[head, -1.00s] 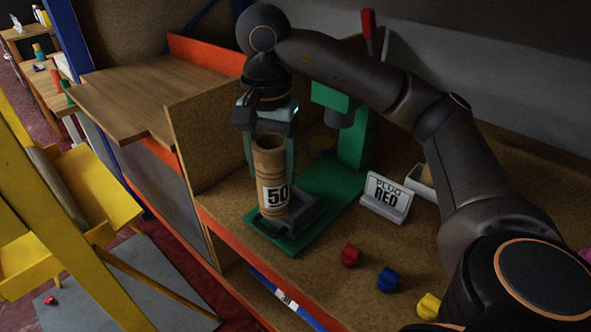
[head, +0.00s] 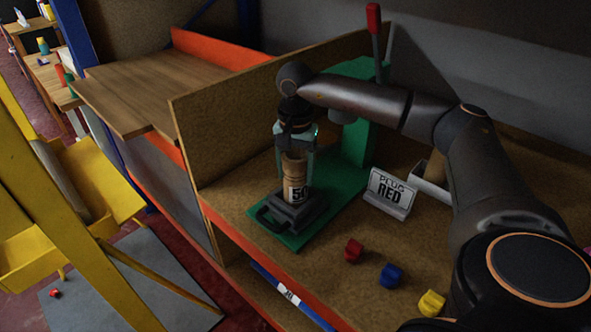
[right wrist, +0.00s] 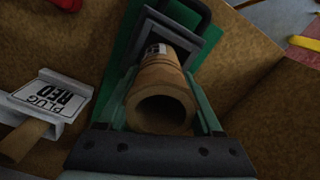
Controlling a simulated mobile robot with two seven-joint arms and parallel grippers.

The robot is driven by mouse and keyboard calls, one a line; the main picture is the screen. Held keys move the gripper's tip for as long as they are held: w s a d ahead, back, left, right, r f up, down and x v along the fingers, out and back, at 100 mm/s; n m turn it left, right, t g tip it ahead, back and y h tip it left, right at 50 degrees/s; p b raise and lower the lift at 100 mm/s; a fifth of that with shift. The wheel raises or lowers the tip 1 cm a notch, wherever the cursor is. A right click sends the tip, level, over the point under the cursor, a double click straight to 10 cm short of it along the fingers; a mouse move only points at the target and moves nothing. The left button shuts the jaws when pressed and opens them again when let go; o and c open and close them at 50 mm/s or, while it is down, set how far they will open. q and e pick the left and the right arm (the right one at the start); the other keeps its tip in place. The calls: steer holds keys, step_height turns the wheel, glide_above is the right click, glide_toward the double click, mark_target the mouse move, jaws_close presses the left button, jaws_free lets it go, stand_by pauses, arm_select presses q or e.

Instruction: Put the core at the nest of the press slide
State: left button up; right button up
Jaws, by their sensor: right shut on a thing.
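The core (head: 295,188) is a brown cardboard tube with a white "50" label. It stands upright at the dark grey press slide (head: 275,221), its lower end at the slide's raised nest frame. My right gripper (head: 297,160) is shut on the core's upper part from above. In the right wrist view the core (right wrist: 161,100) sits between the green fingers, its hollow mouth facing the camera, with the slide's frame (right wrist: 185,35) beyond it. Whether its bottom is fully seated is hidden. The green press (head: 358,140) with a red-knobbed lever rises behind. My left gripper is not in view.
A "PLUG RED" sign (head: 390,192) stands right of the press base. Red (head: 353,250), blue (head: 391,276) and yellow (head: 432,303) plugs lie on the bench near its orange front edge. A brown upright panel (head: 215,130) borders the left.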

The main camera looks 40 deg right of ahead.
steer(key=shift+f, duration=0.15)
steer(key=o, duration=1.4)
steer(key=shift+o, duration=0.2)
